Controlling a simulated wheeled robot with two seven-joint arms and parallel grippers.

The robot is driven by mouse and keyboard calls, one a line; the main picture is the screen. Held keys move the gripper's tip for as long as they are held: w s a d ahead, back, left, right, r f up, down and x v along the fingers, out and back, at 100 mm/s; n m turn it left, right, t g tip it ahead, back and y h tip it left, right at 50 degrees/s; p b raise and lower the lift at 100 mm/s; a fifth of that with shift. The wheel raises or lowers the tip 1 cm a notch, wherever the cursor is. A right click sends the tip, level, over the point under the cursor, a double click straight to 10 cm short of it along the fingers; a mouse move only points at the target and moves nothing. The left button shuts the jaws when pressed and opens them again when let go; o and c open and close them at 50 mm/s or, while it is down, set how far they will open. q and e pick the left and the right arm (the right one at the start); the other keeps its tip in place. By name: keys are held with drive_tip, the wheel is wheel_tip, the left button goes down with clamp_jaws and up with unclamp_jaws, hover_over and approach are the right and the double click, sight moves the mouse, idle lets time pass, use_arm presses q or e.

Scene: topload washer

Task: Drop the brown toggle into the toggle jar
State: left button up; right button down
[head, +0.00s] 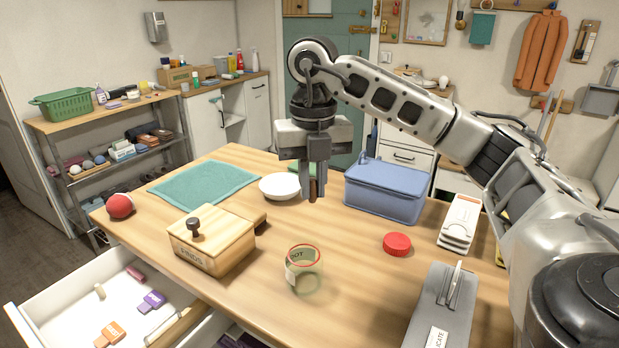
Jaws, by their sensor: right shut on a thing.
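My right gripper (312,185) points down over the middle of the wooden table. It is shut on the brown toggle (313,190), a small dark brown piece showing between its fingertips. The toggle jar (304,273) is a clear glass jar with a red rim and a partly legible label. It stands upright and open on the table, nearer the camera than the gripper. The gripper and toggle are apart from the jar, above and behind it in the picture. A round red lid (397,243) lies on the table right of the jar. My left gripper is out of view.
A wooden box (212,243) with a dark knob stands left of the jar. A white bowl (279,187), a blue lidded box (385,190) and a teal mat (204,185) lie farther back. A grey case (437,310) stands front right. An open drawer (85,300) juts out front left.

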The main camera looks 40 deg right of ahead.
sight(313, 202)
wheel_tip(313, 202, down, 4)
drive_tip(key=b, duration=0.3)
drive_tip(key=shift+f, duration=0.25)
drive_tip(key=shift+f+b, duration=0.35)
drive_tip(key=shift+b, duration=0.15)
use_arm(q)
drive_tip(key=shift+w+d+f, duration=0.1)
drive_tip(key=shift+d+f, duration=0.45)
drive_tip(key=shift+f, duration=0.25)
use_arm(e)
drive_tip(key=c, duration=1.3)
unclamp_jaws()
drive_tip(key=shift+c, duration=0.2)
drive_tip(key=shift+r, duration=0.15)
